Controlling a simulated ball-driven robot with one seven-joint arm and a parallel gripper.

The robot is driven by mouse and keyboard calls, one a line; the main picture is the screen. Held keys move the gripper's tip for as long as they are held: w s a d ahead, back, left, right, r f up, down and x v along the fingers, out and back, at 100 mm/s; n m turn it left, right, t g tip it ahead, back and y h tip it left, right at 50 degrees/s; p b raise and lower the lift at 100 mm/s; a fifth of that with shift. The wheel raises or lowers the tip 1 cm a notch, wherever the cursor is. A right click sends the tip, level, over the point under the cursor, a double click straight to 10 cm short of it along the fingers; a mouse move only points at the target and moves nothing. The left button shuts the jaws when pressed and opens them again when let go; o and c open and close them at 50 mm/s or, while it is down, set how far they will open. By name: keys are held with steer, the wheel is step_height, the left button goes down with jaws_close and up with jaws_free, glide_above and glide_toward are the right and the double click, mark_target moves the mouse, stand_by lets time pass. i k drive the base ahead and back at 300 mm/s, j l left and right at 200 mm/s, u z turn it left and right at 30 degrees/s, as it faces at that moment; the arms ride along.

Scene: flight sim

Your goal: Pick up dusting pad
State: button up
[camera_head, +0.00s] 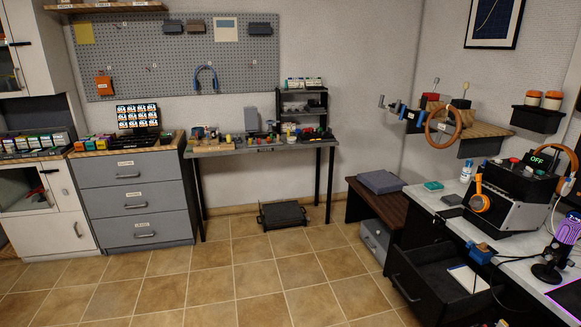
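I cannot tell for sure which thing is the dusting pad. A small teal flat piece (434,186) lies on the left end of the grey desk at the right, beside a dark flat piece (452,199). A larger grey-blue flat slab (381,182) lies on a dark wooden bench (357,192) left of the desk. A small blue thing (482,252) sits at the desk's front edge; it is too small to identify. My gripper is not in view.
The desk (512,240) carries a black control box (507,192) and a purple microphone (562,240). A dark drawer (440,285) stands open below it. A workbench (265,146) and grey drawers (135,198) line the back. The tiled floor (240,280) is clear in the middle.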

mark_target(431, 186)
steer(key=i+u, duration=0.35)
steer(key=i, duration=1.4)
steer(key=i+z, duration=0.15)
steer(key=i, duration=0.4)
steer(key=i+j+z, duration=0.2)
steer(key=i, duration=0.4)
steer(key=i+j+z, duration=0.15)
steer(key=i, duration=0.4)
steer(key=i+l+z, duration=0.15)
steer(key=i+z, duration=0.6)
steer(key=z, duration=0.15)
steer(key=i+j+z, duration=0.15)
steer(key=i+z, duration=0.3)
